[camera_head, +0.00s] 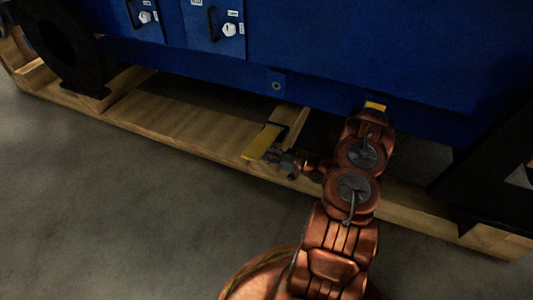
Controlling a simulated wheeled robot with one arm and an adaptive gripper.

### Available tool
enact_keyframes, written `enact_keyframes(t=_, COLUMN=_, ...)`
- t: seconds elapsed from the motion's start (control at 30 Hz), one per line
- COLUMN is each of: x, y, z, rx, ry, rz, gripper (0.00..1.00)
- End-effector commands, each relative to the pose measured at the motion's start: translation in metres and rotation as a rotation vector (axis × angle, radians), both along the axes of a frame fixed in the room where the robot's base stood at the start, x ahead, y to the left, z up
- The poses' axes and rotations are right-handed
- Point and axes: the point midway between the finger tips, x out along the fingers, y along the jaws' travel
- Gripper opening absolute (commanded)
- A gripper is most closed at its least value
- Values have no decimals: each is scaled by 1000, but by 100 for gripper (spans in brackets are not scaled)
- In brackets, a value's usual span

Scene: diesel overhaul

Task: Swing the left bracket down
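The left bracket (262,142) is a yellow plate with a dark part at its upper right end. It lies slanted over the wooden pallet, below the blue housing, with its lower end near the pallet's front edge. My gripper (277,156) is beside the plate's lower right side, coming in from the right. The two look very close, but I cannot tell whether they touch. The fingers are small and dark, and their opening cannot be made out. A second yellow piece (375,105) shows further right at the housing's lower edge, partly hidden behind my arm.
The blue housing (330,50) spans the top, with a small tab (277,83) above the bracket. The wooden pallet (170,125) runs beneath it. A black round part (62,45) stands at left and a black frame (490,170) at right. The grey floor (110,220) in front is clear.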

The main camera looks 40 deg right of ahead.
Motion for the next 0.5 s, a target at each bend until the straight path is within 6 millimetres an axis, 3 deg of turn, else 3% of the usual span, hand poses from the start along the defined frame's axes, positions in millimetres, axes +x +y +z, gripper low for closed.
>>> enact_keyframes(t=0.03, x=0, y=0, z=0, rx=0, ry=0, rz=0, gripper=37)
enact_keyframes(t=0.4, x=0, y=0, z=0, rx=0, ry=0, rz=-1, gripper=0)
enact_keyframes(t=0.5, x=0, y=0, z=0, rx=0, ry=0, rz=-1, gripper=0)
